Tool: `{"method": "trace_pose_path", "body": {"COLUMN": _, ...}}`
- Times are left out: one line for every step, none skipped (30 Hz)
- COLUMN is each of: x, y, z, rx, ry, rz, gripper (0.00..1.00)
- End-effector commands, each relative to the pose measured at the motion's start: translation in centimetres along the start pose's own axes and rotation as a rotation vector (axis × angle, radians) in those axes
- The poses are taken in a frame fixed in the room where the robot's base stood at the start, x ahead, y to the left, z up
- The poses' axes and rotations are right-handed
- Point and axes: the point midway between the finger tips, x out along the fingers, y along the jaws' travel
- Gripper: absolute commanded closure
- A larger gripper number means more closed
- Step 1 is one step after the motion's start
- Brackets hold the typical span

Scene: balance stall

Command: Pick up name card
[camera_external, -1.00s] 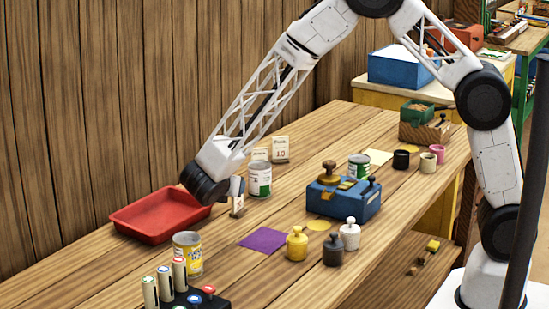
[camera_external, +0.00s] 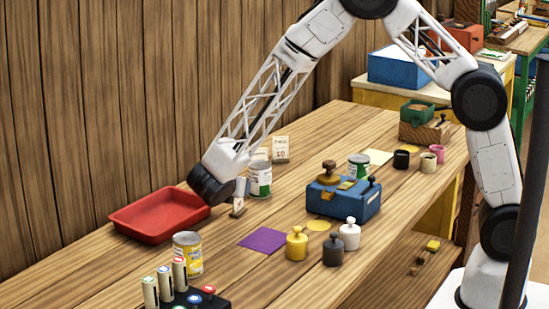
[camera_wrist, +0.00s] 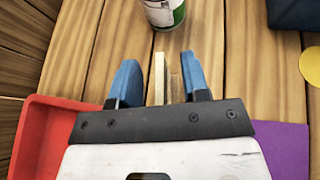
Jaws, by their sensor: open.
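A thin pale card in a small wooden stand (camera_wrist: 159,76) stands upright between my fingertips in the wrist view. In the external view its wooden base (camera_external: 237,210) shows just below my gripper (camera_external: 240,190), and the rest is mostly hidden. My gripper (camera_wrist: 156,78) is open, with one blue finger on each side of the card. A gap shows on both sides, the right one narrower. Two more cards stand farther back, one with printed text (camera_external: 280,149) and one (camera_external: 261,154) partly behind a can. I cannot read any name on the card between my fingers.
A red tray (camera_external: 150,238) lies left of my gripper. A green-and-white can (camera_external: 260,187) stands close behind the card. A purple sheet (camera_external: 264,240) lies to the right, near several weights and a blue scale (camera_external: 345,203). A yellow can (camera_external: 187,262) stands in front.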

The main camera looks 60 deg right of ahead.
Motion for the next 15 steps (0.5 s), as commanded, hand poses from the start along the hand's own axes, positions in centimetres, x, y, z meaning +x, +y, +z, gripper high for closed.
{"method": "trace_pose_path", "body": {"x": 0.0, "y": 0.0, "z": 0.0, "rx": 0.0, "ry": 0.0, "rz": 0.0, "gripper": 0.62}}
{"method": "trace_pose_path", "body": {"x": 0.0, "y": 0.0, "z": 0.0, "rx": 0.0, "ry": 0.0, "rz": 0.0, "gripper": 0.67}}
{"method": "trace_pose_path", "body": {"x": -0.01, "y": 0.0, "z": 0.0, "rx": 0.0, "ry": 0.0, "rz": 0.0, "gripper": 0.73}}
{"method": "trace_pose_path", "body": {"x": 0.0, "y": 0.0, "z": 0.0, "rx": 0.0, "ry": 0.0, "rz": 0.0, "gripper": 0.78}}
{"method": "trace_pose_path", "body": {"x": -0.01, "y": 0.0, "z": 0.0, "rx": 0.0, "ry": 0.0, "rz": 0.0, "gripper": 0.82}}
{"method": "trace_pose_path", "body": {"x": -0.01, "y": 0.0, "z": 0.0, "rx": 0.0, "ry": 0.0, "rz": 0.0, "gripper": 0.88}}
{"method": "trace_pose_path", "body": {"x": -0.01, "y": 0.0, "z": 0.0, "rx": 0.0, "ry": 0.0, "rz": 0.0, "gripper": 0.93}}
{"method": "trace_pose_path", "body": {"x": -0.01, "y": 0.0, "z": 0.0, "rx": 0.0, "ry": 0.0, "rz": 0.0, "gripper": 0.97}}
{"method": "trace_pose_path", "body": {"x": -0.01, "y": 0.0, "z": 0.0, "rx": 0.0, "ry": 0.0, "rz": 0.0, "gripper": 1.0}}
{"method": "trace_pose_path", "body": {"x": -0.01, "y": 0.0, "z": 0.0, "rx": 0.0, "ry": 0.0, "rz": 0.0, "gripper": 1.0}}
{"method": "trace_pose_path", "body": {"x": -0.01, "y": 0.0, "z": 0.0, "rx": 0.0, "ry": 0.0, "rz": 0.0, "gripper": 1.0}}
{"method": "trace_pose_path", "body": {"x": -0.01, "y": 0.0, "z": 0.0, "rx": 0.0, "ry": 0.0, "rz": 0.0, "gripper": 1.0}}
{"method": "trace_pose_path", "body": {"x": -0.01, "y": 0.0, "z": 0.0, "rx": 0.0, "ry": 0.0, "rz": 0.0, "gripper": 1.0}}
{"method": "trace_pose_path", "body": {"x": -0.01, "y": 0.0, "z": 0.0, "rx": 0.0, "ry": 0.0, "rz": 0.0, "gripper": 1.0}}
{"method": "trace_pose_path", "body": {"x": -0.01, "y": 0.01, "z": 0.01, "rx": 0.0, "ry": 0.0, "rz": 0.0, "gripper": 1.0}}
